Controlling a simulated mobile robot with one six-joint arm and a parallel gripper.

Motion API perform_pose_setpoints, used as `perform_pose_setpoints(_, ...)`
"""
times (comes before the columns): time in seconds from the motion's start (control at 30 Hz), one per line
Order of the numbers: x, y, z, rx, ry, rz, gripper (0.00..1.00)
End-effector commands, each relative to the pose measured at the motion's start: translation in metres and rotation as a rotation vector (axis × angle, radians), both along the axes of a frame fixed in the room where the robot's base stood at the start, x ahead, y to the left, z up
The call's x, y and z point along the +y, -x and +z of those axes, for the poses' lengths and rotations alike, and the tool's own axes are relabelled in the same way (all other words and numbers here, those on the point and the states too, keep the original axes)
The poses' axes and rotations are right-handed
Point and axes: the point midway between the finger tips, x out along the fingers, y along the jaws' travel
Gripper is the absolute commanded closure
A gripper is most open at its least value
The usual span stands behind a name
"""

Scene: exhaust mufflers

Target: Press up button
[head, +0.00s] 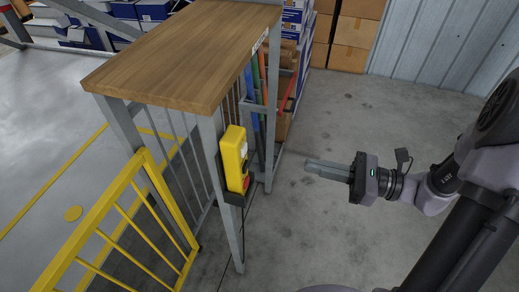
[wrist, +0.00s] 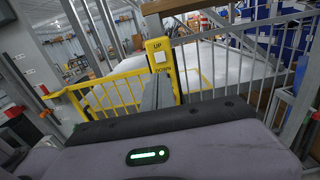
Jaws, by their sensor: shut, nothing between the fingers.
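A yellow control box (head: 235,160) is fixed to the leg of a wooden-topped table in the head view. It has a pale button on its upper part and a red one near its lower edge. In the wrist view the box (wrist: 161,60) shows the word UP above a white up button (wrist: 160,58) and the word DOWN lower down. My gripper (head: 308,168) is shut and empty, to the right of the box and apart from it, pointing left. In the wrist view its fingers (wrist: 157,92) cover the part of the box below DOWN.
The wooden tabletop (head: 185,50) stands above the box on grey legs. A yellow railing (head: 110,225) is left of it. A red bar (head: 287,97) is behind the box. Stacked cardboard boxes (head: 350,32) stand at the back. The concrete floor around my gripper is clear.

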Motion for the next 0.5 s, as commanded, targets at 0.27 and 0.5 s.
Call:
perform_pose_setpoints(0.27, 0.049, -0.016, -0.002, -0.001, 0.001, 0.007, 1.0)
perform_pose_setpoints(0.5, 0.098, -0.033, -0.002, 0.0, 0.001, 0.007, 1.0)
